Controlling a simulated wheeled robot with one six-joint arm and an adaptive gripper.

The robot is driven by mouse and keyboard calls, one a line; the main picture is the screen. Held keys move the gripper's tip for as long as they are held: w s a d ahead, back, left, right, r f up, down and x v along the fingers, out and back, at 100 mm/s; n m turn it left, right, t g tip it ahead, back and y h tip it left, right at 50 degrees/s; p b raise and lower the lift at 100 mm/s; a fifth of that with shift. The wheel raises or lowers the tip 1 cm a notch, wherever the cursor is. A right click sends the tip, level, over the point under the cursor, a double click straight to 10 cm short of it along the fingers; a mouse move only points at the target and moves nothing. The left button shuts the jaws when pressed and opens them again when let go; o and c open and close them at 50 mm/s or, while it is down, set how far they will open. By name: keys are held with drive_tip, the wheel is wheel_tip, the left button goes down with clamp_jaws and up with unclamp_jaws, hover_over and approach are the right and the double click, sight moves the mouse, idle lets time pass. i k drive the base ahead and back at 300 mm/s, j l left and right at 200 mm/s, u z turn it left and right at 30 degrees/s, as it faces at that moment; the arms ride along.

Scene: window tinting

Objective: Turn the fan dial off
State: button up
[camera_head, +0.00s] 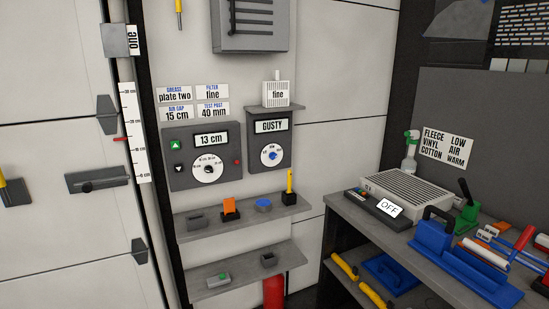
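A dark panel (284,135) on the light wall reads "GUSTY" on its display. Below the display is a round white dial with a blue centre (271,156), which looks like the fan dial. Its small markings are too small to read. To its left, a larger panel (181,148) reads "13 cm" and has another white dial (208,169) with a dark knob, a green up button and a red button. My gripper does not show in this view.
Two grey wall shelves (240,220) below the panels hold small items. The wall in front of the dials looks unobstructed.

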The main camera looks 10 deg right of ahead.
sight(272, 156)
drive_tip(key=i+l+u, duration=0.1)
drive_tip(key=i, duration=0.9)
